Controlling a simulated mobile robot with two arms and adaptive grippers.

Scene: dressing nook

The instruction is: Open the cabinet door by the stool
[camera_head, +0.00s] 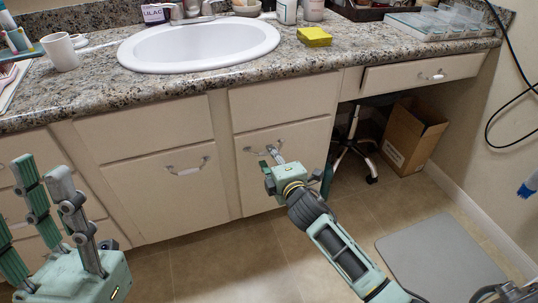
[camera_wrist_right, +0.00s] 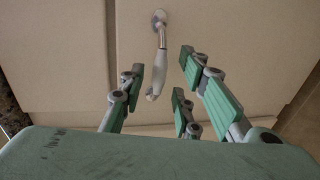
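The cream cabinet door (camera_head: 302,140) next to the stool (camera_head: 353,150) is shut, flush with its frame. The stool stands under the counter, and only its stem and wheeled base show well. The door's metal and white handle (camera_wrist_right: 161,38) lies between the spread fingers of my right gripper (camera_wrist_right: 160,72) in the right wrist view. That gripper (camera_head: 270,158) is open in front of the door and hides part of the handle in the head view. I cannot tell whether a finger touches it. My left gripper (camera_head: 48,185) is open and empty at the lower left.
Another shut door (camera_head: 150,205) with a handle is to the left. Above is a granite counter (camera_head: 235,80) with a sink (camera_head: 200,45). A grey mat (camera_head: 440,255) lies on the floor at right.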

